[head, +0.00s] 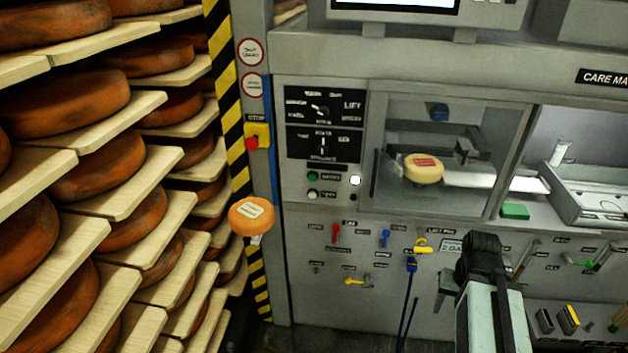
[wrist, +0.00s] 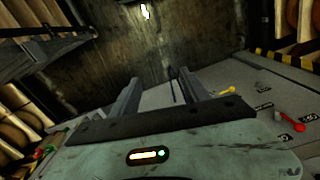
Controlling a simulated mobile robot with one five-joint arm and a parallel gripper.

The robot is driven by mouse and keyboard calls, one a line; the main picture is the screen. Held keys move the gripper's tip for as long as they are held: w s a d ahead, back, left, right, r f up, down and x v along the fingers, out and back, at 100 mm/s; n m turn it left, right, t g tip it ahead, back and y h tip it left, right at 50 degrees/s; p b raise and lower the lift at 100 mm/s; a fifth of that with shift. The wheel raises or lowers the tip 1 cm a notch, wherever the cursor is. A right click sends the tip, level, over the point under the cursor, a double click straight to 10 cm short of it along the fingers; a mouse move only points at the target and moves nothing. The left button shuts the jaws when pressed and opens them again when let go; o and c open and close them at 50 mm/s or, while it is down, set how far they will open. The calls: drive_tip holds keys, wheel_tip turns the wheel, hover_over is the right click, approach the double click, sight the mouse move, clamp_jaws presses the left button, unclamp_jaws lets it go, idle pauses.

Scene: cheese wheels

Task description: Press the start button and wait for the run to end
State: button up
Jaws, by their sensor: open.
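A control panel on the grey machine in the head view has a green button (head: 313,176) and a white button (head: 313,194) below it. Their labels are too small to read surely, so I cannot tell which is the start button. A white lamp (head: 355,181) to their right looks lit. Two rotary dials (head: 322,110) sit above. A yellow cheese wheel with a red label (head: 424,168) is behind the machine's window. In the head view my arm is at the lower right, away from the buttons.
Shelves of orange cheese wheels (head: 104,161) fill the left. Coloured levers (head: 336,234) stick out below. The dark floor in front is clear.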

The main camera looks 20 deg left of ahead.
clamp_jaws()
idle(1.9)
